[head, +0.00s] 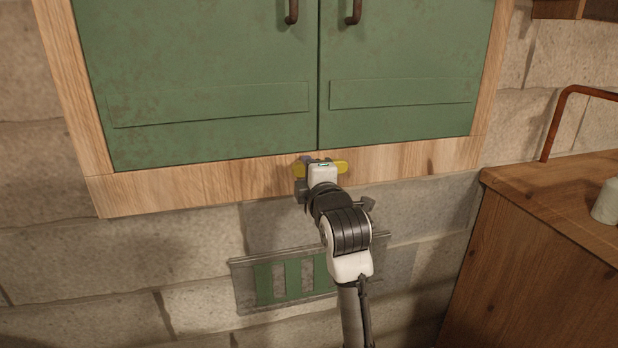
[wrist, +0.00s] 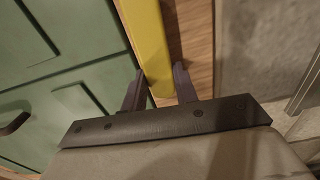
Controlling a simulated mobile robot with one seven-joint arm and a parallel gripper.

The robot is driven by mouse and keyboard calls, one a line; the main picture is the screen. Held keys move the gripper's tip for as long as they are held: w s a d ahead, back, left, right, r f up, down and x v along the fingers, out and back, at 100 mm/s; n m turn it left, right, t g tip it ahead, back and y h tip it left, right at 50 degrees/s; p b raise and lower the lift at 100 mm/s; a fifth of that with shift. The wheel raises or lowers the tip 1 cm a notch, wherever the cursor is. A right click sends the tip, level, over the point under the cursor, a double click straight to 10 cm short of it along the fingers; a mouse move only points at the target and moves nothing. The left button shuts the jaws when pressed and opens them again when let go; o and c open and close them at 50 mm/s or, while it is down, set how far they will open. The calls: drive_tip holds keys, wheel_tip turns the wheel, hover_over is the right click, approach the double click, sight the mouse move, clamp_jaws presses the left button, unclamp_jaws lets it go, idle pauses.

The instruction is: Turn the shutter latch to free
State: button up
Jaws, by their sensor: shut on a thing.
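The shutter latch is a yellow bar (head: 341,167) on the wooden bottom rail of the shutter frame, below the seam between the two doors. It lies roughly level, along the rail, in the head view. My gripper (head: 320,167) is in front of it and hides its middle. In the wrist view the yellow latch (wrist: 148,40) runs between the two fingers of my gripper (wrist: 158,92), which are shut on it. The two green shutters (head: 200,80) are closed.
A wooden cabinet (head: 545,260) stands at the right, with a pale cup-like object (head: 607,203) and a copper-coloured pipe (head: 556,120) at its top. A grey panel with green slats (head: 292,279) is on the stone wall below the frame, behind my arm.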

drive_tip(key=shift+f+n, duration=0.1)
drive_tip(key=shift+n, duration=0.2)
drive_tip(key=o, duration=1)
drive_tip(key=b+v, duration=0.1)
drive_tip(key=v, duration=1.3)
